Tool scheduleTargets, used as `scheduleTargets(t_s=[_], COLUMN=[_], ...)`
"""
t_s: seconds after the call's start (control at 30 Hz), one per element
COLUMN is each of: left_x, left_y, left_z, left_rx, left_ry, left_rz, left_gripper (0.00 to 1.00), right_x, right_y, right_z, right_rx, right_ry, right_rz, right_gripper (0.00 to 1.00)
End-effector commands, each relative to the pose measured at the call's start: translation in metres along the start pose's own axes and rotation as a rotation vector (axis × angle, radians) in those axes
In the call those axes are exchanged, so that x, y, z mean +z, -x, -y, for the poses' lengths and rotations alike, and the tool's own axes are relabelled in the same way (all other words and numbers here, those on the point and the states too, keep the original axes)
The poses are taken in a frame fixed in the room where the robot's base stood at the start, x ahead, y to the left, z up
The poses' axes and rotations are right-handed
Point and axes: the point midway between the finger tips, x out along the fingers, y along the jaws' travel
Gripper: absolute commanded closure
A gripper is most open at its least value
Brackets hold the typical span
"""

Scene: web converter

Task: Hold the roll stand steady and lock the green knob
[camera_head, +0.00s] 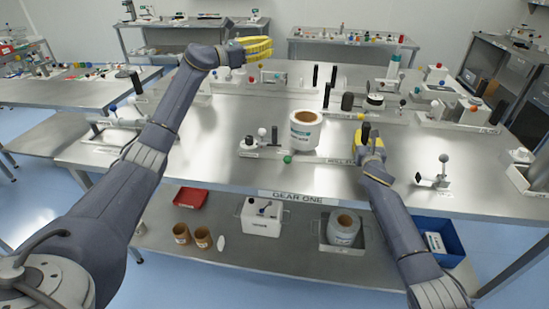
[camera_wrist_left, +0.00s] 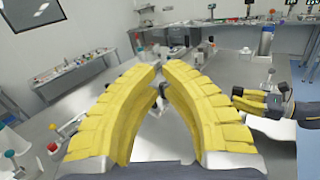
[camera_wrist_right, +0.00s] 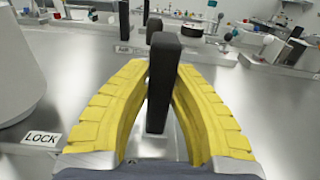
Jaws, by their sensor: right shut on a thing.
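The white roll (camera_head: 304,131) with a brown core stands on the low roll stand (camera_head: 318,160) at the table's middle. The round green knob (camera_head: 287,158) is at the stand's front, with nothing touching it. The roll also shows at the left edge of the right wrist view (camera_wrist_right: 18,75), above a LOCK label (camera_wrist_right: 42,138). My right gripper (camera_head: 367,138) is right of the roll, shut on an upright black handle (camera_wrist_right: 162,82).
A white fixture with a small ball-topped lever (camera_head: 262,140) stands beside the green knob. Several other fixtures (camera_head: 440,110) line the back right. A ball-topped lever (camera_head: 444,170) stands right of my right arm. The table's front left is bare.

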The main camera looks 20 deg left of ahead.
Motion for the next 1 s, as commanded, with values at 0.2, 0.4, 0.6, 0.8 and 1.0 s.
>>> scheduleTargets(t_s=[0.2, 0.4, 0.6, 0.8, 1.0], left_x=[-0.077, -0.149, -0.202, -0.231, -0.242], left_y=[-0.020, 0.000, 0.040, 0.074, 0.091], left_z=[0.064, 0.101, 0.120, 0.127, 0.129], left_rx=[-0.241, -0.449, -0.618, -0.724, -0.770], left_ry=[-0.171, -0.282, -0.333, -0.342, -0.340], left_rz=[-0.324, -0.611, -0.847, -1.000, -1.068], left_gripper=[1.00, 1.00, 1.00, 1.00, 1.00], right_x=[-0.014, -0.014, -0.014, -0.014, -0.014], right_y=[0.003, 0.003, 0.003, 0.003, 0.003], right_z=[0.001, 0.001, 0.001, 0.001, 0.001], right_rx=[-0.003, -0.003, -0.003, -0.003, -0.003], right_ry=[0.001, 0.001, 0.001, 0.001, 0.001], right_rz=[-0.019, -0.019, -0.019, -0.019, -0.019], right_gripper=[1.00, 1.00, 1.00, 1.00, 1.00])
